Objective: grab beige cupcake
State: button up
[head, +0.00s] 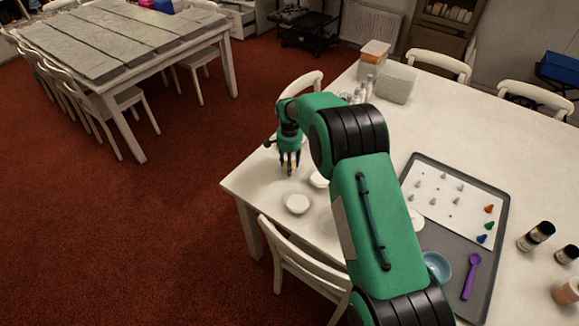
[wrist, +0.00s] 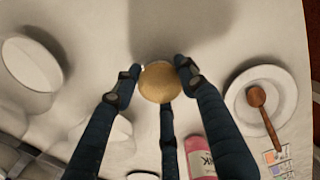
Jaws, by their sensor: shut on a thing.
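The beige cupcake (wrist: 159,83) shows in the wrist view as a round tan top between the fingertips. My gripper (wrist: 159,78) is shut on it, with a dark finger on either side and a third finger below in the picture. In the head view my gripper (head: 289,166) points down at the far left part of the white table. A small yellowish bit of the cupcake (head: 290,169) shows between the fingers there. The cupcake's lower part is hidden. I cannot tell whether it touches the table.
White turntables (head: 297,204) stand close by on the table. In the wrist view a white plate (wrist: 286,87) holds a wooden spoon (wrist: 257,98), and a pink container (wrist: 201,157) lies near my fingers. A grey tray (head: 497,215) is at the right. A chair (head: 290,262) stands at the near edge.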

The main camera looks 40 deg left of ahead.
notch_tip(320, 180, up, 9)
jog(key=shift+r+p, duration=0.15)
jog(key=shift+p, duration=0.8)
